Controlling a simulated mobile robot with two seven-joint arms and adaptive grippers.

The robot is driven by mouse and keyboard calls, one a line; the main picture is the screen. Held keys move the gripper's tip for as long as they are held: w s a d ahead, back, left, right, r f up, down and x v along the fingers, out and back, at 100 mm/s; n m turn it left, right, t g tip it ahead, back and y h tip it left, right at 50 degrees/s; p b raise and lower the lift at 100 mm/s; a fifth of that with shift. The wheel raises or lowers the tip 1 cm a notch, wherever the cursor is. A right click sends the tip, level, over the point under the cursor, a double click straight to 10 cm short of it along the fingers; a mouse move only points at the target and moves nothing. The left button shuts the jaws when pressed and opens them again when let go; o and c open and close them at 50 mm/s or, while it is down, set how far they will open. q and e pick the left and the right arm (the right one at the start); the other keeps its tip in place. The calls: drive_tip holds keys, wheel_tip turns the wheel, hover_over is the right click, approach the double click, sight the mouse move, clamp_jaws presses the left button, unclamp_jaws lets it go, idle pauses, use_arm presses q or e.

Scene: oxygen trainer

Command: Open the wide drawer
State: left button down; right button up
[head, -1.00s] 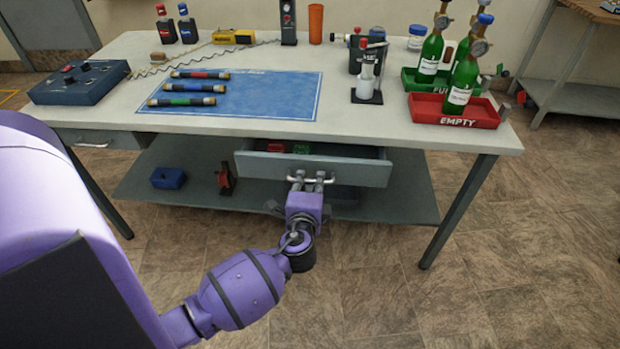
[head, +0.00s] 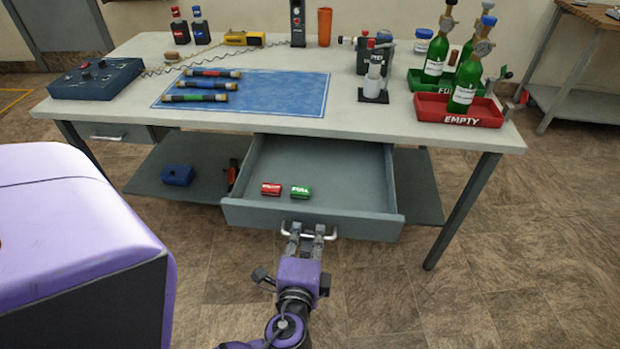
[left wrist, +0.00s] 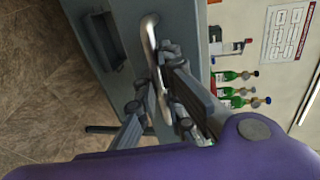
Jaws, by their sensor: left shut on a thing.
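The wide drawer (head: 312,221) under the workbench is pulled well out, and its inside shows from above. In the left wrist view the fingers close around the bar handle (left wrist: 151,40) on the grey drawer front (left wrist: 187,30). My right gripper is not in view.
A lower shelf (head: 160,190) holds a blue block (head: 177,175). The floor before the drawer is clear apart from my arm.

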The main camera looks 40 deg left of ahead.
use_arm(q)
drive_tip(key=shift+s+d, duration=0.25)
drive_tip(key=shift+s, duration=0.1)
drive_tip(key=c, duration=2.1)
unclamp_jaws()
drive_tip(key=v, duration=1.2)
drive_tip(key=shift+s+a, duration=0.1)
